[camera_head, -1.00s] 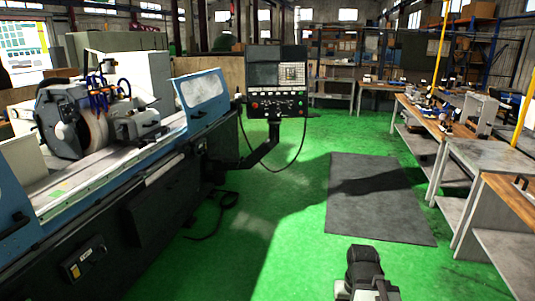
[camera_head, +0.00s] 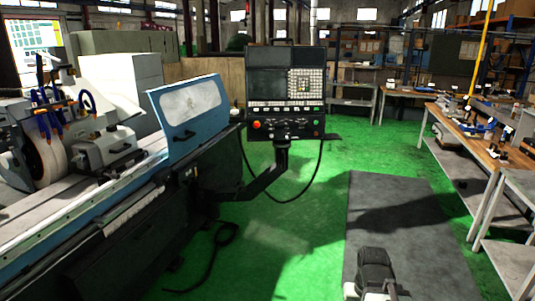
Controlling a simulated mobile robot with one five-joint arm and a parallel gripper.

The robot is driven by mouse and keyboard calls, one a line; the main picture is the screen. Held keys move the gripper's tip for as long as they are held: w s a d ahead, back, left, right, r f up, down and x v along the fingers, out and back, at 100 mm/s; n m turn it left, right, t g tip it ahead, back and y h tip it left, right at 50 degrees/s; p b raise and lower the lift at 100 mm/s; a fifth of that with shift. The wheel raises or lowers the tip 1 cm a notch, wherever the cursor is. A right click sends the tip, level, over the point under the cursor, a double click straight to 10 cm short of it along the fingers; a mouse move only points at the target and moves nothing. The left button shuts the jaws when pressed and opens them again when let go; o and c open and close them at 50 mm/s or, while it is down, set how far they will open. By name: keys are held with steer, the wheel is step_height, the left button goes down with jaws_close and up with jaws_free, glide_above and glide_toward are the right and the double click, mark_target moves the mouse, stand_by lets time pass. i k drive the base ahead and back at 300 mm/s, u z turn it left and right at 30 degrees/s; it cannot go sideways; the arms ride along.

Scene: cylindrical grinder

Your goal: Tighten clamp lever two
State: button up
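I cannot pick out clamp lever two in this view. The cylindrical grinder (camera_head: 110,215) stands at the left, with a grey wheel (camera_head: 45,160) and a grey headstock-like unit (camera_head: 108,148) on its table. Blue hoses (camera_head: 48,112) hang over the wheel. Small parts on these units are too fine to tell as levers. A dark and white part of my arm shows at the bottom, right of centre, over the floor and well apart from the grinder. No gripper fingers can be made out.
A control panel (camera_head: 285,95) on a swing arm juts out from the grinder, with a cable looping below. A dark mat (camera_head: 400,225) lies on the open green floor (camera_head: 270,235). Benches (camera_head: 465,130) with small devices line the right. A cable lies by the grinder's base.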

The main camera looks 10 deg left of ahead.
mark_target(110, 175)
steer(key=i, duration=3.35)
steer(key=u, duration=2.7)
steer(key=k, duration=1.25)
steer(key=z, duration=0.35)
steer(key=i, duration=2.35)
steer(key=u, duration=0.45)
